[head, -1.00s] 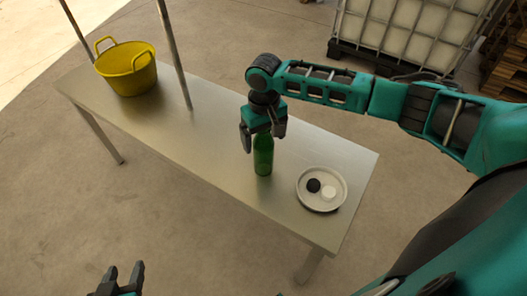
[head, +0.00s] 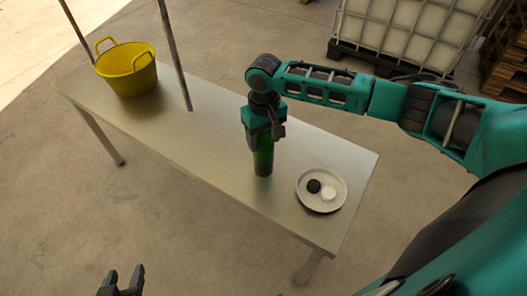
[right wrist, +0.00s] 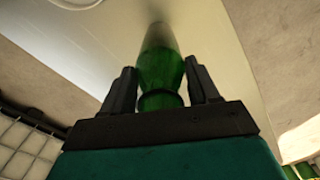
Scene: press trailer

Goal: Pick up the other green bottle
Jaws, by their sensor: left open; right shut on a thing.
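A green bottle (head: 263,160) stands upright on the metal table (head: 200,140), near its front edge. My right gripper (head: 264,143) is over the bottle's top and shut on it, hiding its neck. In the right wrist view the bottle (right wrist: 161,70) sits between the two dark fingers of my right gripper (right wrist: 163,88). My left gripper (head: 122,280) is open and empty at the bottom left, over the floor and away from the table.
A round plate (head: 321,206) with one black and one white piece lies right of the bottle. A yellow tub (head: 127,72) stands at the table's left end by a metal post (head: 175,60). The table between tub and bottle is clear.

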